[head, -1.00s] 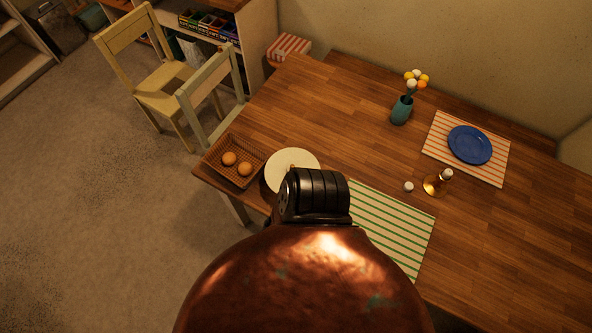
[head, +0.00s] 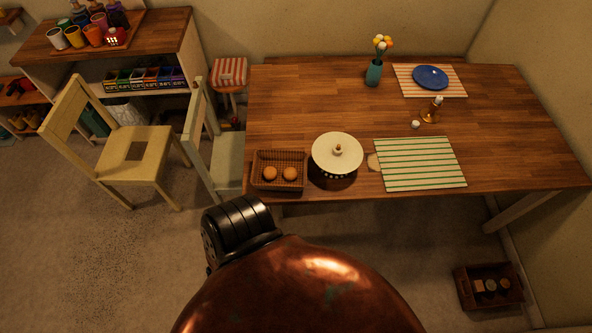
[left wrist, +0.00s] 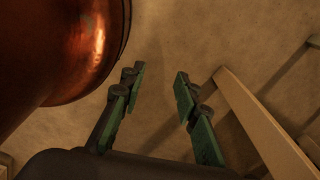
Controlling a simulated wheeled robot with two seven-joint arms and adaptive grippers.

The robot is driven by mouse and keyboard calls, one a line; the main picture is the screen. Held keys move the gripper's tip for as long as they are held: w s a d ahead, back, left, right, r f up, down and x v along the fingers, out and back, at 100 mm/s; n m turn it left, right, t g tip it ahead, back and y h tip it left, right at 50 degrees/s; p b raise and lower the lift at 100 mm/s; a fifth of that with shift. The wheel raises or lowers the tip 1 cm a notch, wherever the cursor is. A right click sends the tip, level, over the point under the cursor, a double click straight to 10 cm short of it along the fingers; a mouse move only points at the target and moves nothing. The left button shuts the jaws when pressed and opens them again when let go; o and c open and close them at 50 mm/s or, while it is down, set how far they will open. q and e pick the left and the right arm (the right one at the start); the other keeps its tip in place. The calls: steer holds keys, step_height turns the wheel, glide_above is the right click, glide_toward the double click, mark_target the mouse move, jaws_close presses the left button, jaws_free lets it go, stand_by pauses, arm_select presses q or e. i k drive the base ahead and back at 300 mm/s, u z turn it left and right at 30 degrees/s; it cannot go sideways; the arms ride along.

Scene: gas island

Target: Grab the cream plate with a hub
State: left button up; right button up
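The cream plate with a hub (head: 335,150) stands near the table's front edge in the head view. It is round and pale, with a small knob at its centre, raised on a dark base. It is right of the basket and left of the green-striped mat. My left gripper (left wrist: 158,88) shows in the left wrist view with its two green-padded fingers apart. Nothing is between them, only floor behind. Neither gripper shows in the head view. My copper body covers the lower middle there.
A wicker basket (head: 262,183) with two round buns sits beside the plate. A green-striped mat (head: 420,163) lies right of it. A candle holder (head: 431,115), a vase (head: 374,74) and a blue plate (head: 430,77) stand farther back. Chairs (head: 135,165) stand left of the table. The table's middle is clear.

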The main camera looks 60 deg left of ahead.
mark_target(324, 153)
steer(key=k, duration=0.7)
steer(key=u, duration=2)
steer(key=i, duration=1)
steer(key=z, duration=0.05)
